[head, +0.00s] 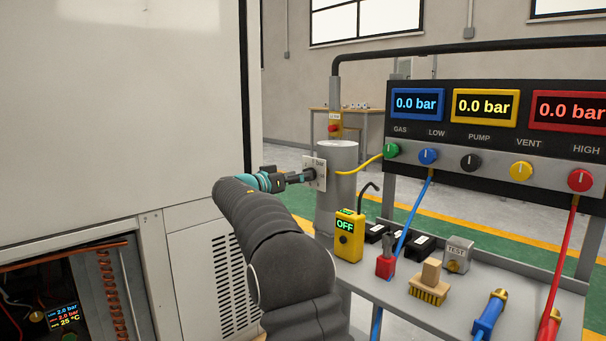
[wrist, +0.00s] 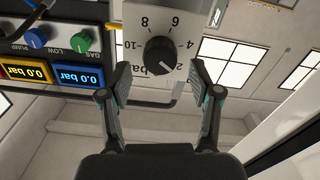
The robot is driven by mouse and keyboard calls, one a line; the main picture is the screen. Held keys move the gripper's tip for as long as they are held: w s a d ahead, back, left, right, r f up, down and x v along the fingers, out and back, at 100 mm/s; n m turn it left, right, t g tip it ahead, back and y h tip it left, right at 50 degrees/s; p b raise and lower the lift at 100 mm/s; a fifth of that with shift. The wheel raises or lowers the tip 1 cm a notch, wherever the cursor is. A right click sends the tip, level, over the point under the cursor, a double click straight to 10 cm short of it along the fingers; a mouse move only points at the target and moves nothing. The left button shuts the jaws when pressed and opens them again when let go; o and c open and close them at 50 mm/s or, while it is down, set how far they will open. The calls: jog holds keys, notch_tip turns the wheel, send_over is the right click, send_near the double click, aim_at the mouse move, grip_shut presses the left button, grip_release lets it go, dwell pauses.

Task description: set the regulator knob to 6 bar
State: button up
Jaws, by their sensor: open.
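The regulator knob (wrist: 159,56) is a round black knob on a pale square dial plate (wrist: 133,20) with the numbers 4, 6, 8 and 10 and the word bar around it. I cannot clearly read which mark the knob points to. My gripper (wrist: 160,72) is open, one finger on each side of the knob and apart from it. In the head view my gripper (head: 297,177) is just left of the dial plate (head: 320,171), which is at the grey cylinder (head: 338,215). The knob is hidden there.
A cart (head: 470,325) at the right carries a gauge panel (head: 490,95) with displays reading 0.0 bar, hoses, a yellow meter (head: 349,236) showing OFF, a brush (head: 430,283) and a test block (head: 458,254). A large white cabinet (head: 120,110) fills the left side.

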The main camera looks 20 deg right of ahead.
jog(key=shift+x, duration=1.2)
jog(key=c, duration=1.1)
jog(key=shift+c, duration=0.2)
jog(key=shift+w+f+n+p, duration=0.1)
jog(key=shift+n+p, duration=1.35)
jog(key=shift+n, duration=3.8)
jog(key=shift+f+n+p, duration=0.1)
jog(key=shift+n+p, duration=1.3)
jog(key=shift+n, duration=3.85)
